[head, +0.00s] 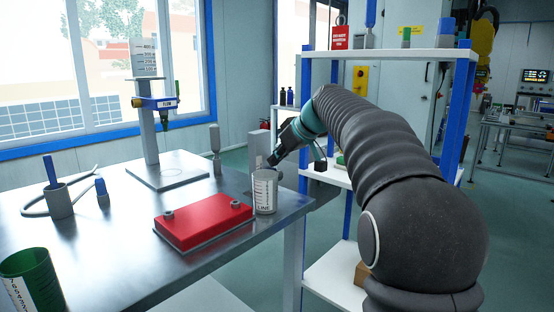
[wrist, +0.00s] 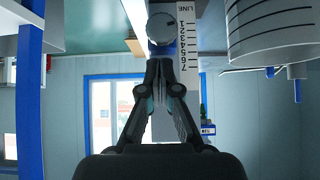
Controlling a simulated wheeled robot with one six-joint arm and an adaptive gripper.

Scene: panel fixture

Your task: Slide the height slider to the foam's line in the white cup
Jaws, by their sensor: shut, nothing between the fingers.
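The height slider's round grey knob (wrist: 160,28) is on a pale upright post in the wrist view, beside a white scale strip (wrist: 187,40) marked LINE and numbers. My gripper (wrist: 165,64) is shut and empty, its fingertips just short of the knob in the picture; I cannot tell whether they touch it. In the head view my gripper (head: 268,164) is by the grey post (head: 259,146), behind the white cup. The white cup (head: 265,192) stands upright near the table's right edge. Its dark level lines show on the cup in the wrist view (wrist: 270,35); the foam is not discernible.
A red box (head: 204,221) with two knobs lies left of the cup on the metal table (head: 120,270). A grey bottle (head: 215,142), a stand with a blue clamp (head: 155,103), a grey cup (head: 58,202) and a green cup (head: 32,282) are further left. White shelves (head: 390,54) stand behind.

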